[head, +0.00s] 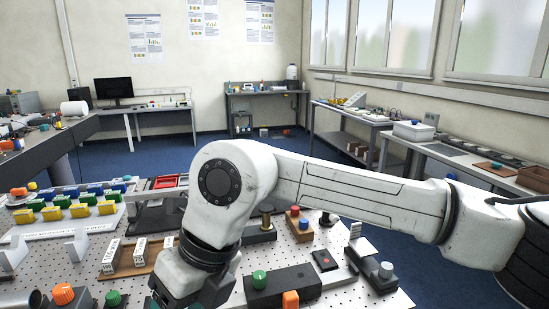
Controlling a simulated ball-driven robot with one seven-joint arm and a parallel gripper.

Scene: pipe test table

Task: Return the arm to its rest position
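My white arm spans the head view from the right edge to the lower middle, above the perforated pipe test table (75,255). Its elbow-like bend is near the middle, and a link turns down toward the bottom edge left of centre. The fingers of my gripper do not show in this view, so I cannot see whether it is open or whether it holds anything. The arm hides part of the table's middle.
A rack of yellow, green and blue pieces (78,211) stands left on the table. A red tray (168,181), a green knob (259,279) and an orange knob (63,294) are near the arm. Benches line the walls. Blue floor (215,146) is open beyond the table.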

